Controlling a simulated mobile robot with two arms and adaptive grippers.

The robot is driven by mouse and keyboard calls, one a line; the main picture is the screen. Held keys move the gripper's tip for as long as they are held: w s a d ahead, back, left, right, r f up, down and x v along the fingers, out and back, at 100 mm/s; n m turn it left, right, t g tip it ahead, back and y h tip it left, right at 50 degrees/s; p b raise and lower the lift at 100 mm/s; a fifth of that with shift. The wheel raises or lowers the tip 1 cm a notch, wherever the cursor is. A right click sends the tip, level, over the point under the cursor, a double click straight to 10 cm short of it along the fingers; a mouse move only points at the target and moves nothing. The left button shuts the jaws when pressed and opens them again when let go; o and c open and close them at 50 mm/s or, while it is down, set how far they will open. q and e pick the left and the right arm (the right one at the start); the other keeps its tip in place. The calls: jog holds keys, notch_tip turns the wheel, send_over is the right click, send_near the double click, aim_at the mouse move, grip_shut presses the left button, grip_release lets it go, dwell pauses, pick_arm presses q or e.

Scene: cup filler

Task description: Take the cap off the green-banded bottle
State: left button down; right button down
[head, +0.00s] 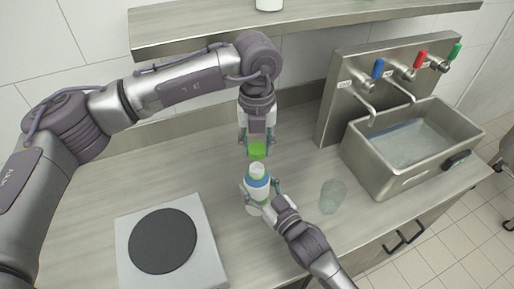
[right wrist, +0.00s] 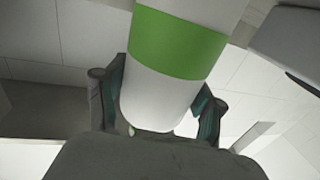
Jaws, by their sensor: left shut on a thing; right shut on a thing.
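In the right wrist view the bottle shows a wide green band (right wrist: 178,42) between my right gripper's fingers (right wrist: 158,115). My left gripper (head: 257,150) points down above the bottle and is shut on a green cap (head: 257,151). The cap is apart from the bottle, a little above its white neck. Whether the bottle's base touches the counter is hard to tell.
A clear cup (head: 333,196) stands on the counter right of the bottle. A metal sink (head: 400,181) with blue, red and green taps is at the right. A pale stand with a dark round plate (head: 162,241) is at front left. A shelf (head: 200,28) hangs above.

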jog(key=shift+c, duration=0.2)
grip_release()
jog(key=shift+s, duration=0.1)
